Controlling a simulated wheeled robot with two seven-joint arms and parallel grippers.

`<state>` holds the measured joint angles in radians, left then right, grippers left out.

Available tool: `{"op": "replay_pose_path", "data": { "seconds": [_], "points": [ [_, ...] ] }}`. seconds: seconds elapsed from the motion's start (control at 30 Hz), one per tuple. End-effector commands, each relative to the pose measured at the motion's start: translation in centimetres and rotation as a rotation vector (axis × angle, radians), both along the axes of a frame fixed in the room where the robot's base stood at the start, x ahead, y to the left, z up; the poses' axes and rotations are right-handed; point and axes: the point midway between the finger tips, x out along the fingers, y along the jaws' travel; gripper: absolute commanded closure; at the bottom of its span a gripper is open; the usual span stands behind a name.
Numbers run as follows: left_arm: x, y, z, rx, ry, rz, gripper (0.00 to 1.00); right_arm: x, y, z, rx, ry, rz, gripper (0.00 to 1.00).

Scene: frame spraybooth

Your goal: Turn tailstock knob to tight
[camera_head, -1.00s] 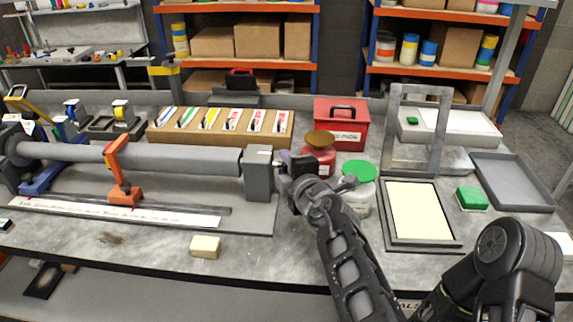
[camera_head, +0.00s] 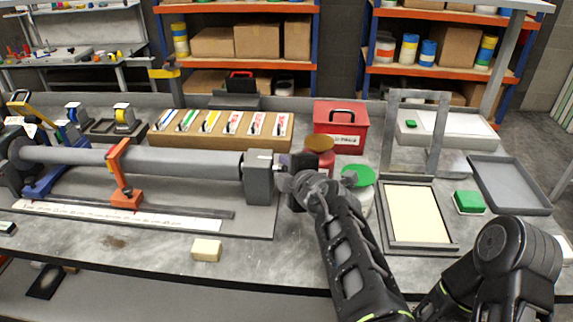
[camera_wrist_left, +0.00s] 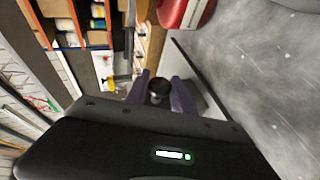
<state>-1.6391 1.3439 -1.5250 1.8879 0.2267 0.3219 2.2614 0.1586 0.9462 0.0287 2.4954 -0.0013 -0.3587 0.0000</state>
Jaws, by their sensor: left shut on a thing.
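The tailstock (camera_head: 259,180) is a grey block at the right end of the long grey roller (camera_head: 190,160) on the bench. My left gripper (camera_head: 283,162) is at the tailstock's right face. In the left wrist view, its two purple-grey fingers stand on either side of the dark round tailstock knob (camera_wrist_left: 159,86), with the gripper (camera_wrist_left: 161,93) shut on it. In the head view the knob is mostly hidden by the fingers and wrist. Knob markings are not readable. My right gripper is not in view.
Jars with a brown lid (camera_head: 319,144) and a green lid (camera_head: 358,176) stand close behind and right of my left wrist. A red box (camera_head: 341,119) is behind them. A framed screen (camera_head: 450,244) lies at right. A tan block (camera_head: 206,250) sits near the front edge.

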Motion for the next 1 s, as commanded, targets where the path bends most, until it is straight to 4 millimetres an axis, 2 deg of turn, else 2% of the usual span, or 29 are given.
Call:
{"op": "replay_pose_path", "data": {
  "seconds": [0.03,0.5,0.7,1.0],
  "points": [
    [0.0,0.0,0.5,-0.006,0.032,0.001,1.0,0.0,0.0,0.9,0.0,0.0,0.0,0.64],
    [0.0,0.0,0.5,-0.002,0.368,0.001,1.0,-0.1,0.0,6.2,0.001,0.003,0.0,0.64],
    [0.0,0.0,0.2,-0.001,0.447,0.0,1.0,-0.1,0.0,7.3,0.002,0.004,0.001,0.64],
    [0.0,0.0,-0.1,0.001,0.473,0.001,1.0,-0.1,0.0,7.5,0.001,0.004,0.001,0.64]
  ]
}}
